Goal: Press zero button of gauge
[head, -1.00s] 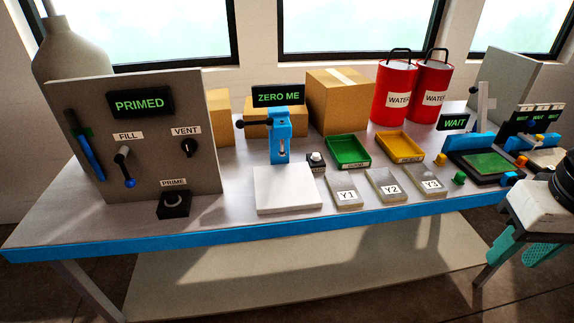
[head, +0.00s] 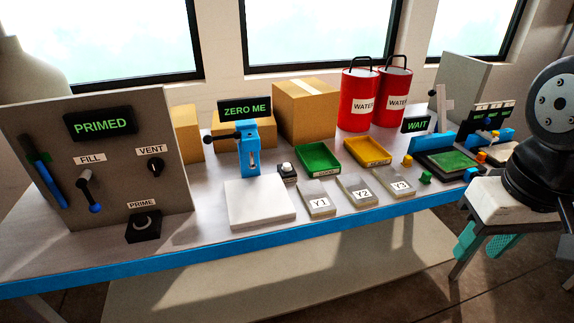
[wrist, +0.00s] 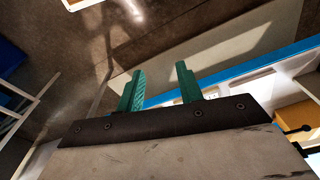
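The gauge (head: 248,150) is a blue stand with a black lever, behind a white plate (head: 262,203) on the bench. Its display (head: 244,108) reads ZERO ME in green. A small black box with a pale round button (head: 287,167) stands just right of the gauge; I take it as the zero button, though its label is unreadable. My gripper (head: 484,245) hangs at the right, off the bench's front edge and well away from the button. In the wrist view, its two teal fingers (wrist: 160,70) are spread apart with nothing between them. The button is not visible there.
A grey panel (head: 60,190) reading PRIMED stands left, with a PRIME button box (head: 143,227) before it. Tiles Y1 (head: 317,190), Y2 and Y3, a green tray (head: 317,147) and a yellow tray (head: 350,143) lie right of the button. Red WATER cans (head: 357,120) stand behind.

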